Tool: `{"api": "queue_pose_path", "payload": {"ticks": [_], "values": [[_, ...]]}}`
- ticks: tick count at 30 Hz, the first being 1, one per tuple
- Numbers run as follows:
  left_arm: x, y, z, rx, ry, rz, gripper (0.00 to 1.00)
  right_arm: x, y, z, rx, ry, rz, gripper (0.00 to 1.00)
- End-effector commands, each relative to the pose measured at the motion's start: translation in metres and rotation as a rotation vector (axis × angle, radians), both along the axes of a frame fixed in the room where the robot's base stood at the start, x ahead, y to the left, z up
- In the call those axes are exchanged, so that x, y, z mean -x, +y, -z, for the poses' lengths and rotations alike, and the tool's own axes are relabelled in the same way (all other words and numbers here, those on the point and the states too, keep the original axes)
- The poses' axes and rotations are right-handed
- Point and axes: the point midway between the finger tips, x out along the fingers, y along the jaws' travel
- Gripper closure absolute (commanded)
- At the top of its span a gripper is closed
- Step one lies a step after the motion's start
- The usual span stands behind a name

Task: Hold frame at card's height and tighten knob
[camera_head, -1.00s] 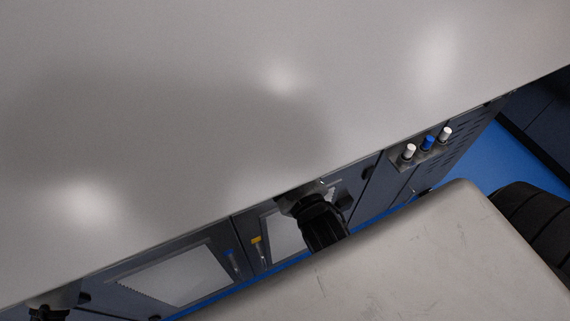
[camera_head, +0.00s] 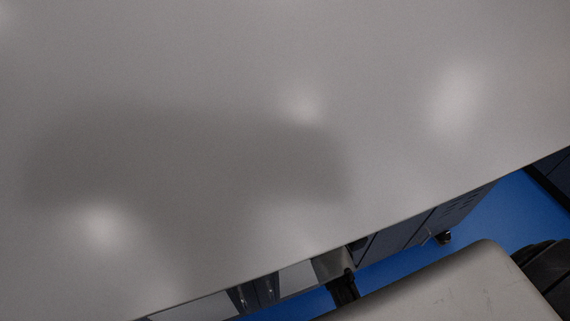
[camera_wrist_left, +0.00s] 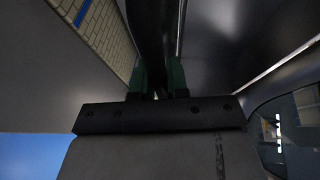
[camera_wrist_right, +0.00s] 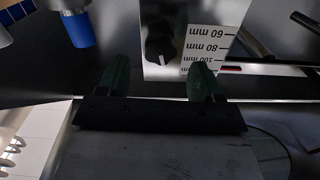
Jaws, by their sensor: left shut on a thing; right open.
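In the right wrist view a black knob (camera_wrist_right: 160,46) sits on a bright metal plate (camera_wrist_right: 152,14) beside a white millimetre scale (camera_wrist_right: 203,48), which reads upside down. My right gripper (camera_wrist_right: 160,76) is open, its green fingers apart on either side below the knob, with nothing seen between them. In the left wrist view my left gripper (camera_wrist_left: 162,76) is shut on a dark upright bar (camera_wrist_left: 150,38), which looks like part of the frame. Its far end is out of view.
A large grey surface (camera_head: 300,60) fills most of the head view and hides most of the cabinet front (camera_head: 415,235) below it. Blue floor (camera_head: 515,220) shows at the right.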

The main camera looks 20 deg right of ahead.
Motion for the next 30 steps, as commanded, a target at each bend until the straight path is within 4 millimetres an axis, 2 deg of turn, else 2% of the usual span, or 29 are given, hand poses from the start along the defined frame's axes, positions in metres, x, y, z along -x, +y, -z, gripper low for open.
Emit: {"api": "queue_pose_path", "payload": {"ticks": [1, 6, 17, 20, 27, 30], "values": [[-0.002, 0.001, -0.008, 0.004, -0.021, -0.002, 1.0, -0.008, 0.0, -0.001, 0.0, -0.001, 0.0, 0.34], [-0.002, 0.001, -0.008, 0.004, -0.021, -0.002, 1.0, -0.025, 0.0, -0.001, 0.0, -0.001, 0.001, 0.34], [-0.002, 0.001, -0.008, 0.004, -0.02, -0.002, 1.0, -0.03, 0.0, -0.001, 0.001, 0.0, 0.0, 0.34], [-0.002, 0.001, -0.008, 0.004, -0.02, -0.002, 1.0, -0.03, 0.0, -0.001, 0.001, 0.0, 0.0, 0.46], [-0.002, 0.001, -0.008, 0.004, -0.021, -0.002, 1.0, -0.03, 0.0, -0.001, 0.001, 0.0, 0.0, 0.83], [-0.002, 0.001, -0.008, 0.004, -0.021, -0.002, 1.0, -0.03, 0.0, -0.001, -0.023, 0.0, 0.0, 0.83]]}}
